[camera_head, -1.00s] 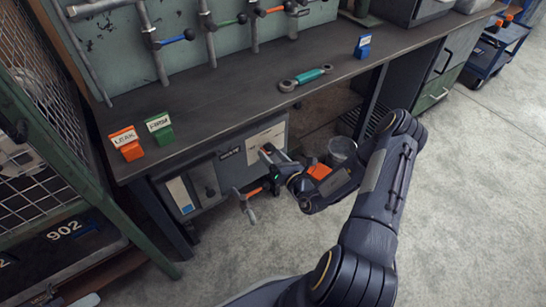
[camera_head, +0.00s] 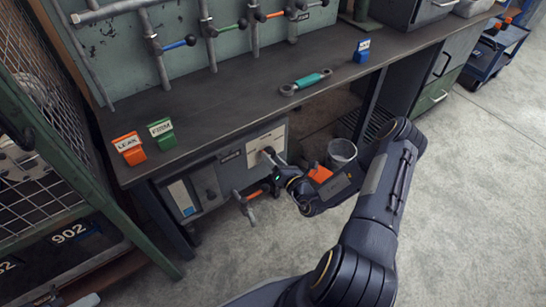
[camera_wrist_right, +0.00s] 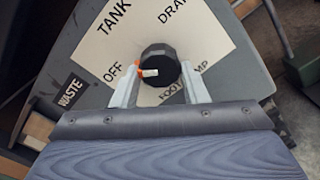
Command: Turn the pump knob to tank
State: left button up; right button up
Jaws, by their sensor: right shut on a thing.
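The black pump knob (camera_wrist_right: 160,63) sits on a pale label plate (camera_wrist_right: 100,45) in the right wrist view. TANK is at the plate's upper left, part of DRAIN at the upper right, OFF at the left, and partly covered FOOT PUMP lettering below right. An orange-and-white mark on the knob lies at its lower left, on the side of OFF. My right gripper (camera_wrist_right: 160,84) is shut on the knob, one finger on each side. In the head view my right gripper (camera_head: 274,160) reaches the plate (camera_head: 266,141) under the bench. My left gripper is not in view.
An orange-handled valve (camera_head: 246,199) stands close left of my gripper. A bucket (camera_head: 342,153) is on the floor to its right. The bench top (camera_head: 225,105) above carries orange and green sign blocks and a teal-handled tool (camera_head: 306,82). A green cage (camera_head: 75,140) stands at left.

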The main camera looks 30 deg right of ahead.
jog(key=shift+a+r+m+p, duration=0.1)
jog(key=shift+m+p, duration=1.2)
jog(key=shift+m, duration=1.15)
jog(key=shift+r+m+p, duration=0.1)
jog(key=shift+m+p, duration=1.15)
jog(key=shift+m, duration=1.2)
jog(key=shift+f, duration=0.1)
jog(key=o, duration=1)
jog(key=s, duration=0.2)
jog(key=s+p, duration=0.1)
jog(key=s, duration=0.5)
jog(key=shift+d+p, duration=0.3)
jog(key=shift+p, duration=0.05)
